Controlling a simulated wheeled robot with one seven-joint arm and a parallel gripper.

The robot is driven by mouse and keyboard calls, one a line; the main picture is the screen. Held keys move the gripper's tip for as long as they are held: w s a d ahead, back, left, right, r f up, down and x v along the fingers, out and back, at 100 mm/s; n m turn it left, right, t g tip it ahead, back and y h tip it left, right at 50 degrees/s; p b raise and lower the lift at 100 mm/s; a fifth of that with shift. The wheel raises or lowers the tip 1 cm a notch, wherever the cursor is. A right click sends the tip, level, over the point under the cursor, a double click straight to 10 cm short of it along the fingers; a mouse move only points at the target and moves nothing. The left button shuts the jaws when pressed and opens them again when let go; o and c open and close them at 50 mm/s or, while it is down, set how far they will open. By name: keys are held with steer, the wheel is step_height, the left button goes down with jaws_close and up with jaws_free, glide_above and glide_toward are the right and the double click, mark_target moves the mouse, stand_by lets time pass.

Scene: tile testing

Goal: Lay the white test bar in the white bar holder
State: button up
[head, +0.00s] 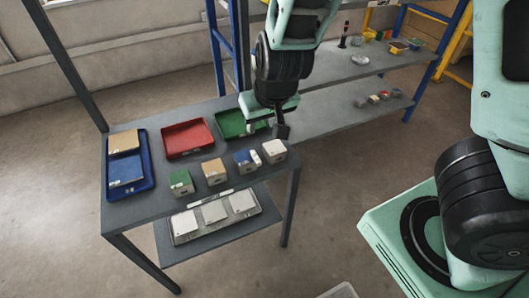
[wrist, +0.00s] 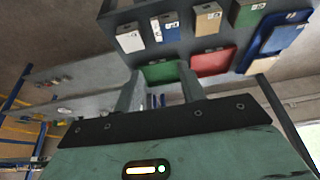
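The white bar holder (head: 274,151) is the rightmost of a row of small blocks along the table's front edge. It also shows in the wrist view (wrist: 130,40). A small white piece, which looks like the white test bar (head: 255,157), is at the side of the blue holder (head: 243,163) facing the white one. It shows as a pale strip in the wrist view (wrist: 157,30); whether it rests on or against the blue holder is unclear. My gripper (head: 282,132) is beyond the white holder, beside the green tray; its fingers (wrist: 160,85) are apart with nothing between them.
Tan (head: 214,172) and green (head: 181,183) holders stand left of the blue one. Behind are a red tray (head: 188,152), a green tray (head: 229,126) and a blue tray (head: 148,184) with tiles. A lower shelf (head: 185,255) holds pale tiles. A rack (head: 335,70) stands behind.

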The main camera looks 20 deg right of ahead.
steer(key=b, duration=0.7)
glide_above(255, 155)
steer(key=s, duration=0.2)
step_height(255, 155, down, 11)
steer(key=shift+w+f, duration=0.1)
steer(key=shift+f, duration=0.1)
steer(key=x, duration=0.2)
steer(key=s+b+x, duration=0.1)
steer(key=x, duration=0.1)
steer(key=shift+w+f, duration=0.1)
steer(key=shift+f, duration=0.2)
steer(key=shift+w+f, duration=0.25)
steer(key=shift+f, duration=0.15)
jaws_close()
